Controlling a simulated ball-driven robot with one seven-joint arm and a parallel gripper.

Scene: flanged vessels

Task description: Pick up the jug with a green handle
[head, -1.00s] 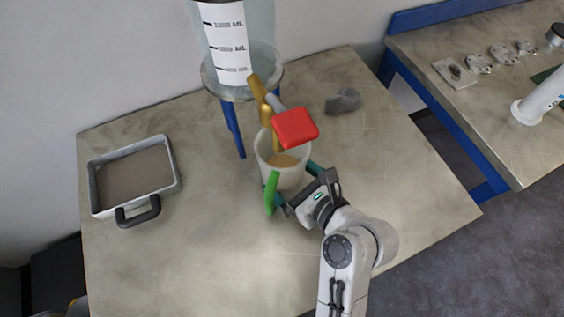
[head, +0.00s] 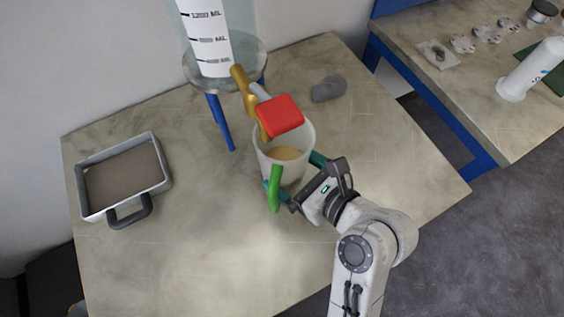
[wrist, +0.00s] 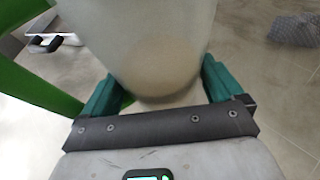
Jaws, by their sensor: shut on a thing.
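The jug (head: 284,158) is pale and translucent, with a green handle (head: 275,190) and tan contents. It is upright or nearly so, in the middle of the head view, below and slightly in front of the red-handled tap. My gripper (head: 295,176) has teal fingers on both sides of the jug's body and is shut on it. In the wrist view the jug (wrist: 150,40) fills the space between the fingers, and its green handle (wrist: 35,75) is at left. I cannot tell whether its base is clear of the table.
The brass tap (head: 247,92) with a red handle (head: 279,115) overhangs the jug's rim. It comes from a graduated vessel (head: 207,40) on a blue-legged stand. A grey tray (head: 165,180) is at left, a grey cloth lump (head: 328,88) behind. The table's front is clear.

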